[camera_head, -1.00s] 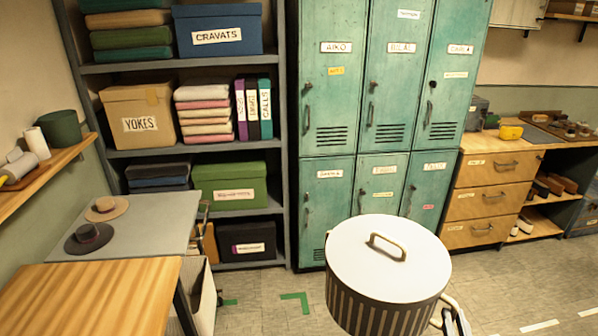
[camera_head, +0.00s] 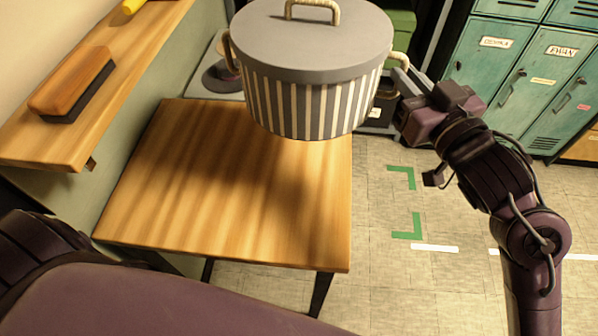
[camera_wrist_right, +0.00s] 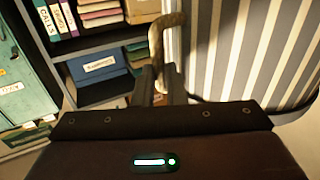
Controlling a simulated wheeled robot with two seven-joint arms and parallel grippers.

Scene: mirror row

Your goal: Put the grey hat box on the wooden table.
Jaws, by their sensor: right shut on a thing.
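The grey hat box (camera_head: 310,70) has light vertical stripes, a flat grey lid with a top handle, and rope-like side handles. It is upright above the far part of the wooden table (camera_head: 220,200) and casts a shadow on it. It looks raised, though the gap is hard to judge. My right gripper (camera_head: 403,78) is shut on the box's right side handle. In the right wrist view, the fingers (camera_wrist_right: 153,85) close on that handle beside the striped wall (camera_wrist_right: 250,50). My left arm crosses the lower left, but its gripper is out of view.
The tabletop is otherwise bare. A wooden wall shelf (camera_head: 95,75) with a brush (camera_head: 75,85) runs along the left side. A grey table with a dark hat (camera_head: 222,78) stands behind. Teal lockers (camera_head: 530,70) stand at the back right. Open floor lies right of the table.

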